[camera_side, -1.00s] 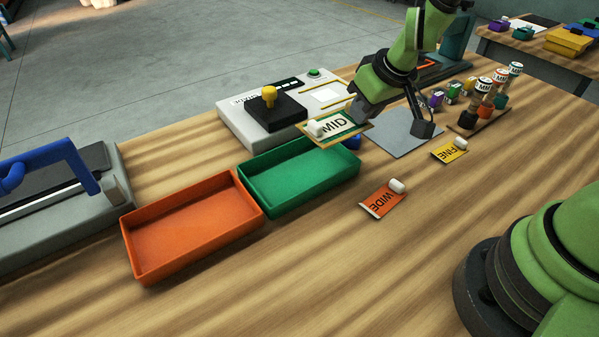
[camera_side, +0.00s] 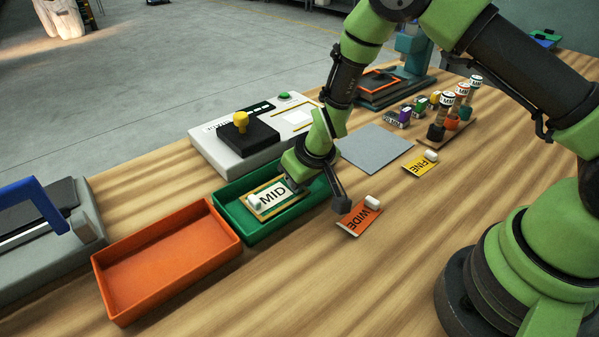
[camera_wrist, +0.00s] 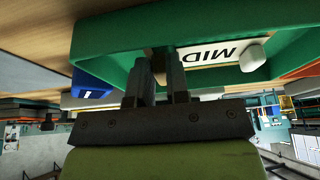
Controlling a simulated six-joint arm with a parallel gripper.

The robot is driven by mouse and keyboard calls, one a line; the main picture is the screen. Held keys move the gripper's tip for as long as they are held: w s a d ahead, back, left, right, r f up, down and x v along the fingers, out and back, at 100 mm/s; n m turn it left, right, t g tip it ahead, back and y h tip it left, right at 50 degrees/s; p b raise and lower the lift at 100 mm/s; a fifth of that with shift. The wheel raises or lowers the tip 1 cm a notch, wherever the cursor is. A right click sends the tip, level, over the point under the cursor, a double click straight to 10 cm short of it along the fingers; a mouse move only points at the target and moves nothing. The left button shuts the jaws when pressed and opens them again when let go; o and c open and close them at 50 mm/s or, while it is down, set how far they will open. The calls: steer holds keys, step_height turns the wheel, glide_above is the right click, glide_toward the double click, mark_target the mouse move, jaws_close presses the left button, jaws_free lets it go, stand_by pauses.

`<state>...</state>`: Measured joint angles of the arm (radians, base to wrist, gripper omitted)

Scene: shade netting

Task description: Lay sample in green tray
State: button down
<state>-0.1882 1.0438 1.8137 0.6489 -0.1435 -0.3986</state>
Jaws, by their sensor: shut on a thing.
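The card lies within the outline of the green tray (camera_side: 262,235), low and nearly flat. I cannot tell whether it touches the tray floor. In the wrist view the fingers (camera_wrist: 161,65) reach over the wall of the green tray (camera_wrist: 105,42), with the MID card (camera_wrist: 215,53) beyond them. The fingertips are partly hidden.
An orange tray (camera_side: 160,286) stands left of the green tray. A WIDE card (camera_side: 355,222) and a FINE card (camera_side: 418,168) lie to the right, near a grey mat (camera_side: 375,148). A white machine with a yellow knob (camera_side: 240,120) stands behind. The front table is clear.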

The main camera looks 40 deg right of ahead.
steer(key=shift+f, duration=0.2)
steer(key=c, duration=1.1)
jaws_free()
steer(key=v, duration=0.7)
steer(key=shift+r, duration=0.35)
